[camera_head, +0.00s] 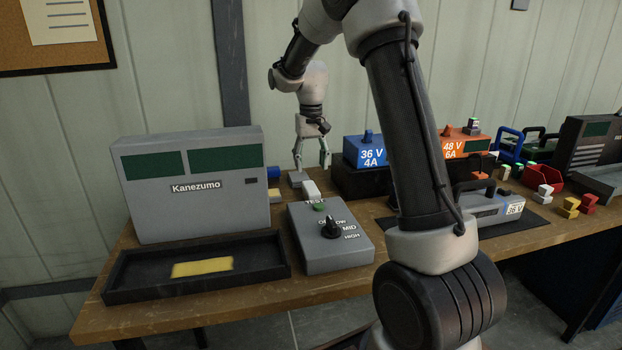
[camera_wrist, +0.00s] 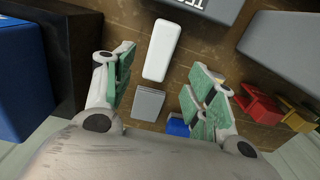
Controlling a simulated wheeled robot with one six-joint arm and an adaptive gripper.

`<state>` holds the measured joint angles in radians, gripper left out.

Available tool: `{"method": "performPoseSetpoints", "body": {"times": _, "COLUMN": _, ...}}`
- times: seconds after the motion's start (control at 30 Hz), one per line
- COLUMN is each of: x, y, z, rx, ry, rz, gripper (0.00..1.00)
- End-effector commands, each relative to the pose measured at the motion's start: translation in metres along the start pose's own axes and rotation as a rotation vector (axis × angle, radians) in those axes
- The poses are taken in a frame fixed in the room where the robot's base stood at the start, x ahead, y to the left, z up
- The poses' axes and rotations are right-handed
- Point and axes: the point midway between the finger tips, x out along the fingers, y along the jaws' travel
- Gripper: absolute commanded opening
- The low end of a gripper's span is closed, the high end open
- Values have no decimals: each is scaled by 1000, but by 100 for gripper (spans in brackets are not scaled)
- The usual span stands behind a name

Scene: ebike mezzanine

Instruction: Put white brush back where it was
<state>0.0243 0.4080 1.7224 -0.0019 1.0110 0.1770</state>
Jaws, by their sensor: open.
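A white rounded bar, which looks like the white brush (camera_wrist: 162,50), lies on the wooden bench beside a small grey block (camera_wrist: 148,103). In the head view the white bar (camera_head: 311,190) sits just behind the grey control box, and the grey block (camera_head: 296,178) is behind it. My gripper (camera_head: 311,164) is open and points down above these two. In the wrist view its green-padded fingers (camera_wrist: 164,78) stand on either side of them, with nothing held. Whether the white bar has bristles cannot be seen.
The grey control box (camera_head: 331,243) with a knob stands in front. The Kanezumo machine (camera_head: 195,205) is on the left, the blue 36 V charger (camera_head: 365,151) on the right. Blue (camera_wrist: 178,125), red (camera_wrist: 258,104) and yellow (camera_wrist: 298,116) pieces lie near my gripper.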

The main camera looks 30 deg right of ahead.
Motion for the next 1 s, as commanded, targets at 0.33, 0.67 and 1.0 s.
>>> {"method": "performPoseSetpoints", "body": {"times": 0.33, "x": -56, "y": 5, "z": 34, "rx": -19, "ry": 44, "rz": -8, "gripper": 56}}
{"method": "performPoseSetpoints", "body": {"times": 0.67, "x": -129, "y": 31, "z": 204, "rx": -113, "ry": 221, "rz": -32, "gripper": 56}}
{"method": "performPoseSetpoints", "body": {"times": 1.0, "x": -106, "y": 53, "z": 327, "rx": -186, "ry": 357, "rz": -41, "gripper": 56}}
